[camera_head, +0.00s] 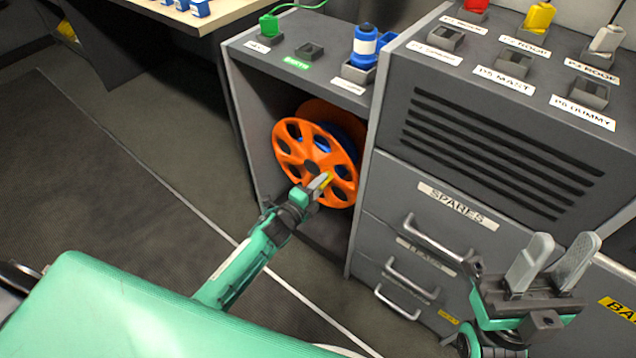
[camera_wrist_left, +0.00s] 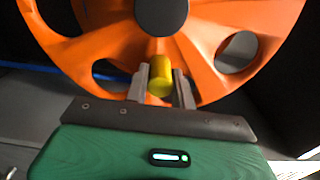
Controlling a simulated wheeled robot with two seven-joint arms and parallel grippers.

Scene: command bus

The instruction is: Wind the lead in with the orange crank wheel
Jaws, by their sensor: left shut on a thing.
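The orange crank wheel (camera_head: 290,146) stands upright in the open bay of the grey cabinet, with a blue drum or coiled lead (camera_head: 322,143) partly visible through and behind it. My left gripper (camera_head: 321,184) is at the wheel's lower part, shut on the yellow crank handle (camera_head: 328,181). In the left wrist view the yellow handle (camera_wrist_left: 159,80) sits between the two grey fingers, in front of the orange wheel (camera_wrist_left: 90,55). My right gripper (camera_head: 553,264) is open and empty in front of the drawers at the right. The lead's end cannot be made out in the bay.
The cabinet top holds a green plug (camera_head: 269,25), an empty socket (camera_head: 310,51) and a blue-and-white plug (camera_head: 364,46). Drawers with protruding handles (camera_head: 440,240) are right of the bay. A wooden table (camera_head: 205,18) stands at the back left. The floor at left is clear.

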